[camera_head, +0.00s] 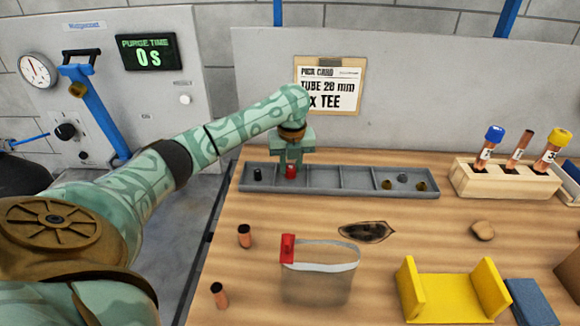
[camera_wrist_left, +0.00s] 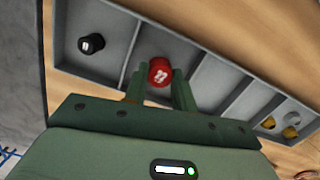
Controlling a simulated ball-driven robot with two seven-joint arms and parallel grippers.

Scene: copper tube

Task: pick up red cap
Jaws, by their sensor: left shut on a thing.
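The red cap (camera_head: 291,172) is at the second compartment from the left of the grey divided tray (camera_head: 360,191). It also shows in the left wrist view (camera_wrist_left: 159,71), with a small white mark on its top. My left gripper (camera_head: 290,160) points down over that compartment and is shut on the red cap, with one finger on each side. The fingers also show in the left wrist view (camera_wrist_left: 159,88). I cannot tell whether the cap touches the tray floor. My right gripper is not in view.
A black cap (camera_head: 258,174) sits in the left end compartment; small fittings lie at the right end. A clear bag with a red clip (camera_head: 288,248), copper pieces (camera_head: 244,236) and a yellow cradle (camera_head: 452,292) are nearer.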

